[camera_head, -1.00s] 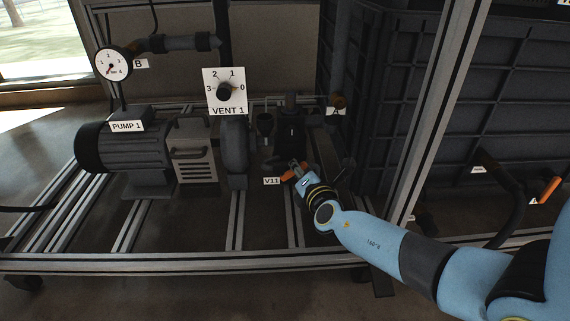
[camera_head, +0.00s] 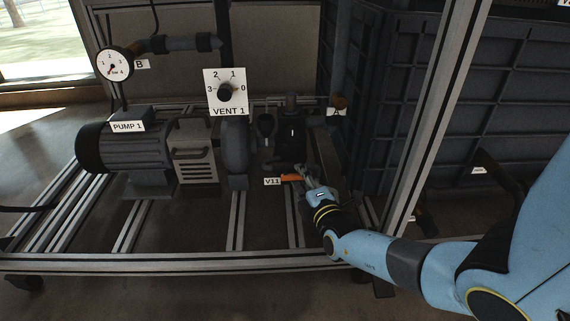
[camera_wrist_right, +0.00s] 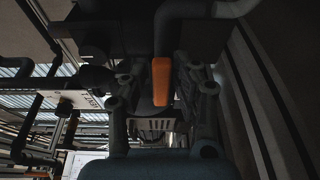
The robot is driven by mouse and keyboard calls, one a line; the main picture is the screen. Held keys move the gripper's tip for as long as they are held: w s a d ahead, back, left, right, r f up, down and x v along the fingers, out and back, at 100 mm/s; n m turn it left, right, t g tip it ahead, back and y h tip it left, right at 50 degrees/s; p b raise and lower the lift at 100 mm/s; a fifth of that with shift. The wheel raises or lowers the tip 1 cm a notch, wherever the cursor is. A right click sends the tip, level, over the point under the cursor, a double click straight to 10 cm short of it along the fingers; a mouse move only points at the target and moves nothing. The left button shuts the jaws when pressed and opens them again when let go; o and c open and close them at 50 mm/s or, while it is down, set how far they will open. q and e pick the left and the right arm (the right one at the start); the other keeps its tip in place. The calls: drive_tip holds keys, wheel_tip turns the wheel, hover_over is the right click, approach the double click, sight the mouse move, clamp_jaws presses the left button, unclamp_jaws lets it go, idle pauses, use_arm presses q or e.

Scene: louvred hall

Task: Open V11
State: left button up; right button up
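The V11 valve's orange lever (camera_head: 291,178) lies beside the white V11 label (camera_head: 272,181), low on the pipework right of the pump. In the head view it points left, nearly level. My right gripper (camera_head: 304,172) is at the lever's right end. In the right wrist view the orange lever (camera_wrist_right: 161,82) stands upright in the picture, between the two spread fingers of the right gripper (camera_wrist_right: 161,90). Gaps show on both sides of it. The valve body is dark and hard to make out. My left gripper is not in view.
Pump 1 (camera_head: 128,150) and the VENT 1 dial (camera_head: 225,92) are to the left. Dark pipework (camera_head: 291,130) rises behind the lever. A frame post (camera_head: 436,120) stands right of the gripper; the frame's front rail (camera_head: 180,262) runs below.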

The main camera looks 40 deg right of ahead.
drive_tip(key=shift+o, duration=0.8)
drive_tip(key=shift+a+v, duration=0.2)
drive_tip(key=shift+v, duration=1.5)
drive_tip(key=shift+a+v, duration=0.2)
drive_tip(key=shift+v, duration=1.5)
